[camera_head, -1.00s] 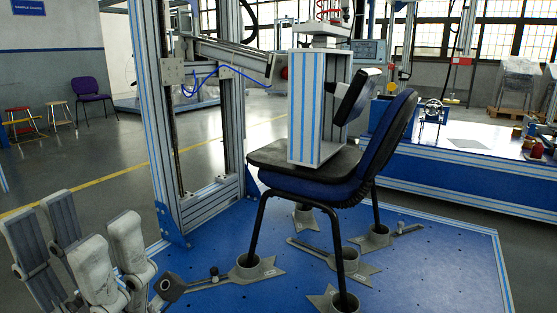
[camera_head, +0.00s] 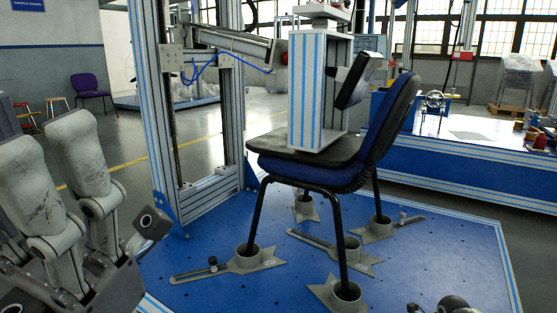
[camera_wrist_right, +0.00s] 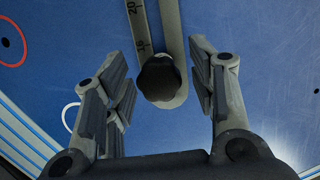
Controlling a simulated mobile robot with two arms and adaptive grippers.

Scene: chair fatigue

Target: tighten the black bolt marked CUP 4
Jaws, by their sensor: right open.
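In the right wrist view a black knob-headed bolt (camera_wrist_right: 158,78) sits on a grey slotted bar (camera_wrist_right: 173,25) with scale numbers. My right gripper (camera_wrist_right: 165,75) is open, its fingers on either side of the bolt with gaps. No CUP 4 mark is legible. In the head view my left gripper (camera_head: 60,165) stands at the lower left, fingers up, apart and empty, partly cut off. Another black bolt (camera_head: 213,261) shows on the left cup's slotted bar, and one more (camera_head: 403,216) on the right cup's bar.
A blue-black chair (camera_head: 310,150) stands with its legs in grey cups (camera_head: 247,255) on the blue platform (camera_head: 440,255). A striped box (camera_head: 318,90) rests on its seat. A metal frame (camera_head: 170,110) rises behind left. A dark part (camera_head: 455,303) at the bottom right edge is unclear.

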